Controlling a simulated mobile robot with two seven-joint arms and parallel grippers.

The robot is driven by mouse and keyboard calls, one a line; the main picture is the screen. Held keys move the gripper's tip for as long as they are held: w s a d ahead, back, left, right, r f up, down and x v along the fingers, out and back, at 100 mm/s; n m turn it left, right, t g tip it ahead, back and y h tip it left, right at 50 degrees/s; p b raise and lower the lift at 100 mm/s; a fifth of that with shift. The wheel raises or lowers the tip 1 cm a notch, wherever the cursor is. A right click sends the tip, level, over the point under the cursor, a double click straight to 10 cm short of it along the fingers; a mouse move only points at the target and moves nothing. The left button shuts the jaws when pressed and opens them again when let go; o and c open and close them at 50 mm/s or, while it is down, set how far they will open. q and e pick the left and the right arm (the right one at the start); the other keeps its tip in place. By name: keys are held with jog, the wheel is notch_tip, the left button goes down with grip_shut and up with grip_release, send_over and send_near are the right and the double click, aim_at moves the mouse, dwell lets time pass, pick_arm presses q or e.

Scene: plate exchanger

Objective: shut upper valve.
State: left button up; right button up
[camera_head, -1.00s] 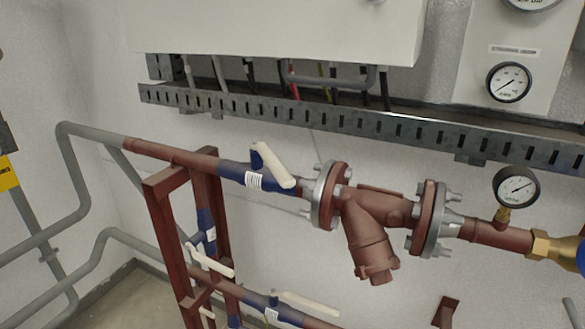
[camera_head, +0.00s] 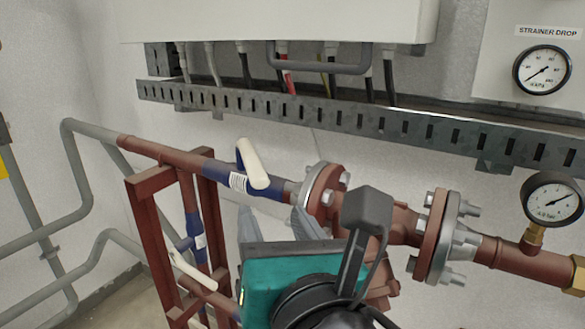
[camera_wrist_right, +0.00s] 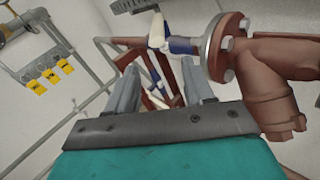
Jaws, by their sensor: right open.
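The upper valve has a blue body (camera_head: 228,176) with a white label, set in the upper red-brown pipe left of a flange. Its cream lever (camera_head: 255,165) stands out from the body and slants down to the right in the head view. In the right wrist view the lever (camera_wrist_right: 157,31) is beyond the fingers, near the top. My right gripper (camera_head: 274,214) is open and empty, just below the valve in the head view, its fingers apart from the lever. The fingers also show in the right wrist view (camera_wrist_right: 161,76). My left gripper is not in view.
A red-brown strainer (camera_wrist_right: 275,90) with flanges (camera_head: 320,192) is close on the right. A red frame (camera_head: 150,235) and lower valve with cream lever (camera_head: 192,271) stand below left. A perforated cable tray (camera_head: 330,110) runs above. Gauges (camera_head: 543,69) are at right.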

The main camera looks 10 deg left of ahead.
aim_at(255, 164)
jog(key=w+a, duration=0.1)
jog(key=w, duration=0.2)
jog(key=w+a+r+n, duration=0.1)
jog(key=w+a, duration=0.1)
jog(key=w, duration=0.2)
jog(key=w+a+n+b, duration=0.1)
jog(key=w+a, duration=0.1)
jog(key=w, duration=0.1)
jog(key=shift+w+a+r+t, duration=0.15)
jog(key=shift+w+r+t, duration=0.1)
jog(key=shift+w+t, duration=0.1)
jog(key=shift+c, duration=0.2)
grip_shut()
